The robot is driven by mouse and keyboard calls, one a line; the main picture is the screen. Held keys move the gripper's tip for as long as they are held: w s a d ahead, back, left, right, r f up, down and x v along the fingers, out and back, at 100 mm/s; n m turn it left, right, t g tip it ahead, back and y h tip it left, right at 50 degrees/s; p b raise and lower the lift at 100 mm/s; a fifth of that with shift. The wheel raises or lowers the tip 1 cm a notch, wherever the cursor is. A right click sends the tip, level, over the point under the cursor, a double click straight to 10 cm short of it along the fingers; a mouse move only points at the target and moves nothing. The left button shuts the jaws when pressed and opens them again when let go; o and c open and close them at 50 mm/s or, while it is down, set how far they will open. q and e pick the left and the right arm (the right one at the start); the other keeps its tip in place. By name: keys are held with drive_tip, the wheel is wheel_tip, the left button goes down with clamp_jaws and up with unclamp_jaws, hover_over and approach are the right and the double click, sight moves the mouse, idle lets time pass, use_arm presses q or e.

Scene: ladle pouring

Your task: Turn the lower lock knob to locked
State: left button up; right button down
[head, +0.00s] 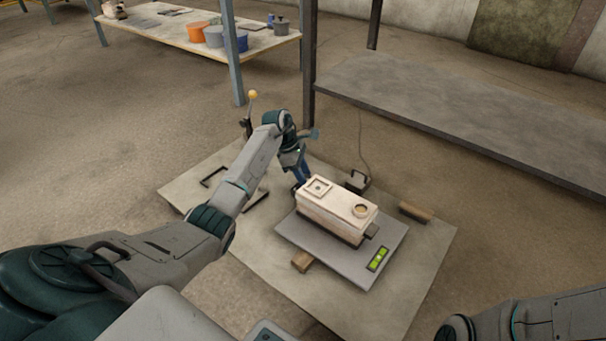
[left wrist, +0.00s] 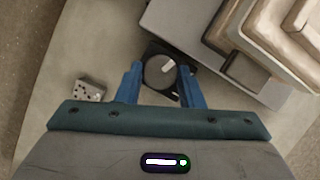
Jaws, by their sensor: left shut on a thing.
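A round grey lock knob (left wrist: 160,72) with a white pointer line sits on a dark square base in the left wrist view. The pointer line slants up and to the right. My left gripper (left wrist: 159,86) has one blue finger on each side of the knob and is shut on it. In the head view my left gripper (head: 300,170) reaches down just behind the left end of the cream box-shaped mould (head: 335,207), and the knob is hidden there. I cannot tell its lock marking. My right gripper is out of view.
The mould stands on a grey plate (head: 310,245) with a green level (head: 378,258). Wooden blocks (head: 302,261) lie beside the plate. A lever with a yellow ball (head: 252,94) stands behind my left arm. A low grey bench (head: 460,115) is at the back right.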

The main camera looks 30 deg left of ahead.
use_arm(q)
drive_tip(key=m, duration=0.2)
drive_tip(key=m+g+b, duration=0.1)
drive_tip(key=shift+w+f+m, duration=0.1)
drive_tip(key=shift+w+m, duration=0.1)
drive_tip(key=shift+m, duration=0.2)
drive_tip(key=m+g+b, duration=0.2)
drive_tip(key=m, duration=0.2)
drive_tip(key=shift+w+m+b, duration=0.15)
drive_tip(key=shift+m+b, duration=0.15)
drive_tip(key=shift+w+d+m+g+b, duration=0.1)
drive_tip(key=shift+m+g+b, duration=0.35)
drive_tip(key=shift+m, duration=0.75)
drive_tip(key=shift+m+g+y, duration=0.55)
drive_tip(key=shift+m+y, duration=0.05)
drive_tip(key=shift+m, duration=1)
drive_tip(key=o, duration=1)
drive_tip(key=shift+c, duration=0.2)
